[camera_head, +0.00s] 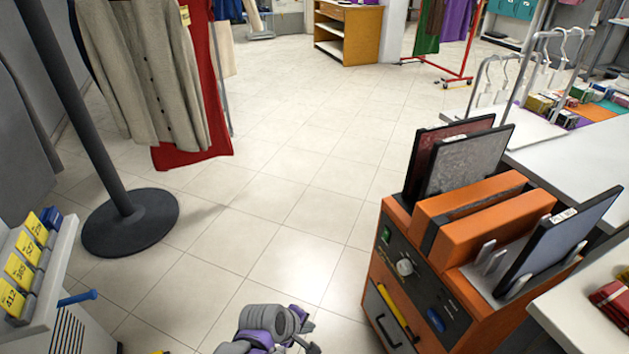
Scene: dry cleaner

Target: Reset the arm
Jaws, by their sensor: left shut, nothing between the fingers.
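My left arm shows at the bottom centre of the head view, with grey and purple links. My left gripper (303,337) is at the bottom edge, low over the tiled floor, and is partly cut off. It is shut and nothing shows in it. It is apart from the orange machine (449,290) to its right. My right arm and right gripper are not in the picture.
A black post on a round base (130,222) stands at the left, near a hanging grey cardigan (143,70). Yellow number tags (18,271) sit on a rack at the left edge. White counters (583,165) are at the right. The middle floor (290,190) is clear.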

